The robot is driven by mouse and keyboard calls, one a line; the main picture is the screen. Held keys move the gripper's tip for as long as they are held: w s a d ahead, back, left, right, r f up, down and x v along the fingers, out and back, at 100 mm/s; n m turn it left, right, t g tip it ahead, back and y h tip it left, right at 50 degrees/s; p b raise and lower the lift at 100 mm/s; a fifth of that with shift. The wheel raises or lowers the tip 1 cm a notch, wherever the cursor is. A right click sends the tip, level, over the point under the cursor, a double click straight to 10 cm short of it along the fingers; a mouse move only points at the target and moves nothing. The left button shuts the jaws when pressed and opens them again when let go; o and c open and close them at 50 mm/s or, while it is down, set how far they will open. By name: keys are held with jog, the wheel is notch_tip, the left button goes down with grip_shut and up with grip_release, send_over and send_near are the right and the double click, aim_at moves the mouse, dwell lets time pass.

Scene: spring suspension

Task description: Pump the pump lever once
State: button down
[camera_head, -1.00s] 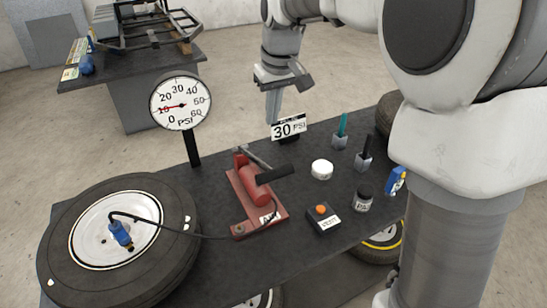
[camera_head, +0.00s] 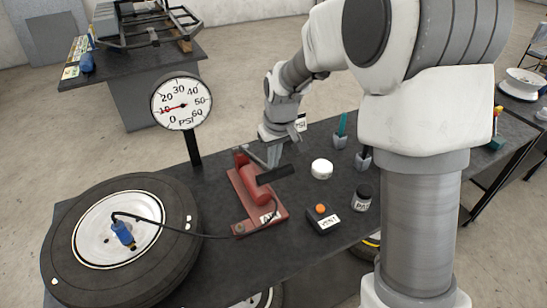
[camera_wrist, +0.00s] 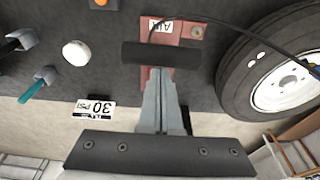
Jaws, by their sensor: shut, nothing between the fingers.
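The red pump (camera_head: 254,190) stands on the dark table, with its black lever handle (camera_head: 275,175) on the right side. In the wrist view the black handle (camera_wrist: 160,54) lies crosswise just beyond my fingertips, with the red base (camera_wrist: 157,88) beneath it. My gripper (camera_head: 274,160) is shut and empty, pointing down right at the lever handle. I cannot tell whether the fingertips touch it. The gauge (camera_head: 181,102) has its red needle near 10 PSI. A hose runs from the pump to the blue valve fitting (camera_head: 123,233) on the tyre (camera_head: 170,255).
A box with an orange button (camera_head: 321,209), a white round cap (camera_head: 321,168), a dark jar (camera_head: 362,197) and holders with tools (camera_head: 340,135) stand right of the pump. The 30 PSI sign (camera_wrist: 95,109) is behind my gripper. Bare tabletop lies between the pump and button box.

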jog(key=shift+f, duration=0.15)
jog(key=s+d+f+t+y+b, duration=0.1)
jog(key=s+f+b, duration=0.4)
jog(key=f+b, duration=0.7)
jog(key=shift+d+f+t+b, duration=0.3)
jog(key=shift+d+t+b, duration=0.25)
jog(key=shift+b, duration=1.6)
jog(key=shift+a, duration=0.1)
jog(key=w+p+v, duration=0.1)
jog(key=p+v, duration=0.2)
jog(key=v, duration=1.1)
jog(key=shift+w+a+r+p, duration=0.25)
jog(key=shift+r+p, duration=0.15)
jog(key=shift+r, duration=0.1)
